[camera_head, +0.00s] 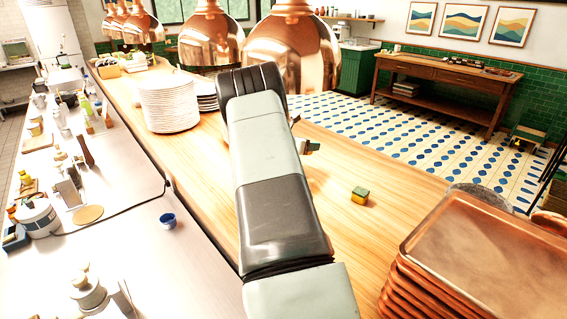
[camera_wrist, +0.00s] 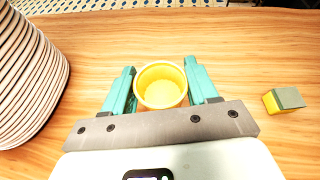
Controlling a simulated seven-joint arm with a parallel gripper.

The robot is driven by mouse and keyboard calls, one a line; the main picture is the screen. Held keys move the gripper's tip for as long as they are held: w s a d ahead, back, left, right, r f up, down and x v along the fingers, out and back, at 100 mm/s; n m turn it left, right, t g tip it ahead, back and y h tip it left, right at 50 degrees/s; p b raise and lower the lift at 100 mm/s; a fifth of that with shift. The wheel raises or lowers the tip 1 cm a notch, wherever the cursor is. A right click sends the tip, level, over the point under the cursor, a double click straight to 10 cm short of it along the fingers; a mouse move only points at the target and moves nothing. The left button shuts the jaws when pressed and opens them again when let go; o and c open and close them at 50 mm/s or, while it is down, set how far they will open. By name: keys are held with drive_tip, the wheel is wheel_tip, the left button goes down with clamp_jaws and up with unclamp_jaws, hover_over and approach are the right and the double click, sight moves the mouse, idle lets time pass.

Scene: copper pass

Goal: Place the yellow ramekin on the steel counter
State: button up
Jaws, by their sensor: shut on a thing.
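The yellow ramekin (camera_wrist: 161,86) is between the two teal fingers of my gripper (camera_wrist: 161,88) in the wrist view. The fingers are shut on its sides, and its open top faces the camera. Wood surface shows all around it; I cannot tell whether it touches the wood. In the head view my arm hides the ramekin, and only a small dark part of the gripper (camera_head: 308,146) shows right of the arm, over the wooden counter (camera_head: 330,175). The steel counter (camera_head: 130,240) lies to the left, lower in the picture than the wooden one.
A tall stack of white plates (camera_head: 168,103) stands on the wood, near the gripper's left (camera_wrist: 25,80). A yellow-green sponge (camera_head: 360,195) lies to the right. Copper trays (camera_head: 480,250) are stacked front right. A blue ramekin (camera_head: 168,220) stands on the steel, with bare steel around it.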

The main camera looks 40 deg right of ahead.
wheel_tip(320, 180, down, 10)
drive_tip(key=shift+r, duration=0.1)
idle(0.4)
drive_tip(key=o, duration=1.1)
